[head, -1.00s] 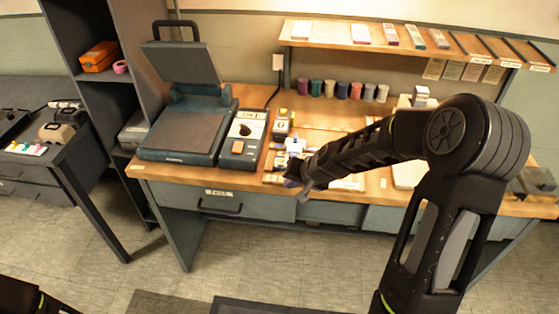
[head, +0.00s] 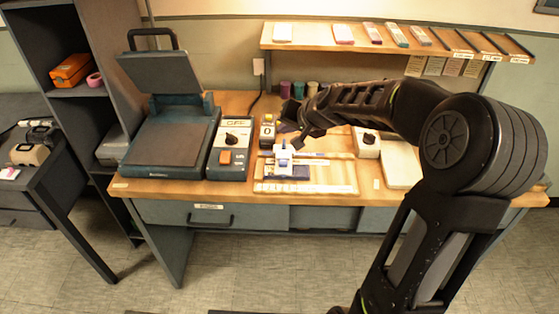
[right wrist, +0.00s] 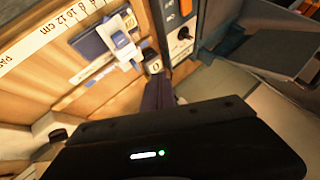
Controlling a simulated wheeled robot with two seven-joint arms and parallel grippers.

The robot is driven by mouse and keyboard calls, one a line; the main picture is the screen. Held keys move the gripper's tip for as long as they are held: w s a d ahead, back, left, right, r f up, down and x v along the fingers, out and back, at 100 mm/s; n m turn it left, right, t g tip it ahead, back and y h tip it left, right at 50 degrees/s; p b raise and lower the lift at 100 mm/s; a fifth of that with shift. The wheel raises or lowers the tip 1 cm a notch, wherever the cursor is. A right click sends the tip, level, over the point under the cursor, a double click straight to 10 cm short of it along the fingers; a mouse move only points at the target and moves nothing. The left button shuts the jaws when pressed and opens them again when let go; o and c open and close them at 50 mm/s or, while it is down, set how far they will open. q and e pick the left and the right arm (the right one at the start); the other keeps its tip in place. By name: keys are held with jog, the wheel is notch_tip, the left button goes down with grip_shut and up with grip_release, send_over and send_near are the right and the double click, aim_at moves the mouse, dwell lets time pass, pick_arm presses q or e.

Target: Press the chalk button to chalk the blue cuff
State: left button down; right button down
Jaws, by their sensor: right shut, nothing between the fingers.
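A dark blue flat piece (head: 287,172), which looks like the blue cuff, lies on the bench under a white and blue stamp-like device (head: 283,157). Both show in the right wrist view, the blue piece (right wrist: 90,43) beside the device (right wrist: 122,42). No button is clearly labelled chalk; an orange button (head: 226,157) sits on a grey box with a black knob and an OFF sign. My right gripper (head: 291,134) is shut and empty, above and just behind the device, near a small counter (head: 267,131) reading 0. Its dark fingers (right wrist: 158,92) show in the wrist view. My left gripper is out of view.
A teal press (head: 168,145) with a raised lid stands left of the box. A pale ruler (head: 305,189) lies along the front. Another knobbed box (head: 366,142) and a pale board (head: 400,163) are at right. A shelf (head: 385,48) hangs above; several spools stand behind.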

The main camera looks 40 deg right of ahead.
jog(key=shift+f, duration=0.15)
jog(key=b, duration=0.6)
send_over(285, 164)
notch_tip(285, 164, down, 7)
jog(key=shift+d+f, duration=0.1)
jog(key=shift+f, duration=0.1)
jog(key=shift+f+b, duration=0.6)
jog(key=shift+b, duration=0.25)
jog(key=shift+f, duration=0.1)
dwell(1.0)
jog(key=shift+f+b, duration=0.35)
jog(key=shift+b, duration=0.2)
jog(key=shift+f+b, duration=0.55)
jog(key=shift+b, duration=0.05)
dwell(0.5)
jog(key=shift+r, duration=0.1)
jog(key=shift+r+p, duration=0.8)
jog(key=shift+r, duration=0.1)
